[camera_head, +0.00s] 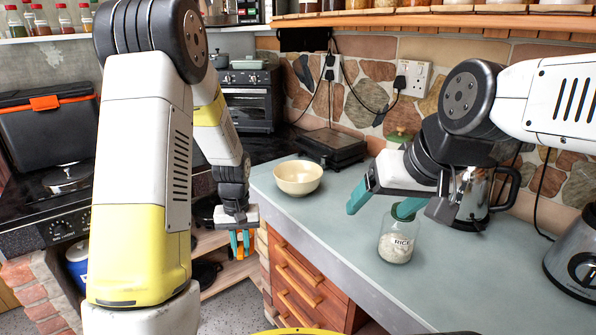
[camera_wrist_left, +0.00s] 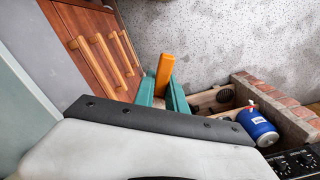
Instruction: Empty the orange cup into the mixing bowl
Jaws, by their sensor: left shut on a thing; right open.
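The cream mixing bowl (camera_head: 298,179) stands upright on the grey-blue counter, left of centre in the head view. My left gripper (camera_head: 240,243) is left of the bowl and lower than it, beyond the counter's edge and over the floor. It is shut on the orange cup (camera_wrist_left: 165,70), which shows between the teal fingers in the left wrist view. The cup's inside is hidden. My right gripper (camera_head: 383,204) is open above the counter, right of the bowl. One of its fingers overlaps the top of a glass rice jar (camera_head: 397,247); I cannot tell whether they touch.
Wooden drawers (camera_head: 303,287) are below the counter (camera_head: 460,265). A black appliance (camera_head: 332,147) is behind the bowl, a metal kettle (camera_head: 472,200) behind the jar, and a blender (camera_head: 575,255) at far right. A blue container (camera_wrist_left: 257,126) sits low beside bricks. The counter's front is clear.

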